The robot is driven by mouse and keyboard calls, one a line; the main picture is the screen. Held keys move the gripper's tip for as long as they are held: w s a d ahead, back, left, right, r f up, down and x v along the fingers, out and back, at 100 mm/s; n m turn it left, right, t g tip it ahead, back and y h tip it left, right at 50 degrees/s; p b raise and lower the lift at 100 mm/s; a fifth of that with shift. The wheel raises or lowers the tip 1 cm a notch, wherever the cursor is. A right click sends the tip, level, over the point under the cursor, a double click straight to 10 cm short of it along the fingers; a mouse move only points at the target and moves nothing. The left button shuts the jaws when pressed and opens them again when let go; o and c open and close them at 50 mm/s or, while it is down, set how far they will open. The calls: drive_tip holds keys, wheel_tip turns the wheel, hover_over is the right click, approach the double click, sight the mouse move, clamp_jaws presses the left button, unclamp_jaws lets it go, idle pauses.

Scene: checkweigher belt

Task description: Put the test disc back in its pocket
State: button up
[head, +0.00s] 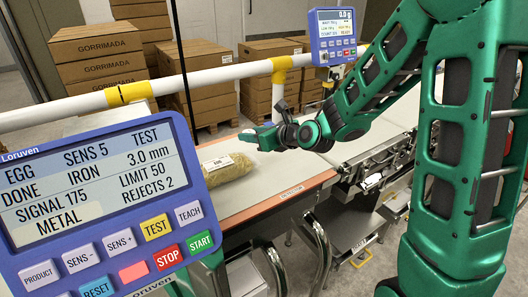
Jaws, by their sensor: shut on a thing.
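My gripper (252,137) is at the end of the green arm, above the pale conveyor belt (255,196) and just beyond a filled bag. The control panel (100,200) in the left foreground reads "TEST", "IRON 3.0 mm", "SIGNAL 175", "METAL" and "REJECTS 2".
A brownish bag (226,168) with a white label lies on the belt. A white rail (200,78) with yellow joints runs behind the belt. A second display (335,32) stands at the back. Stacked cartons (195,70) fill the floor behind.

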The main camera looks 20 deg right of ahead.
drive_tip(key=w+d+f, duration=0.1)
drive_tip(key=d, duration=0.1)
drive_tip(key=w+d+f, duration=0.1)
drive_tip(key=d+f, duration=0.1)
drive_tip(key=w+d+f, duration=0.1)
drive_tip(key=w+d, duration=0.1)
drive_tip(key=shift+w+d+f, duration=0.1)
drive_tip(key=shift+d+f, duration=0.1)
drive_tip(key=shift+f, duration=2.1)
drive_tip(key=o, duration=1.2)
drive_tip(key=shift+f, duration=0.1)
drive_tip(key=shift+c, duration=0.2)
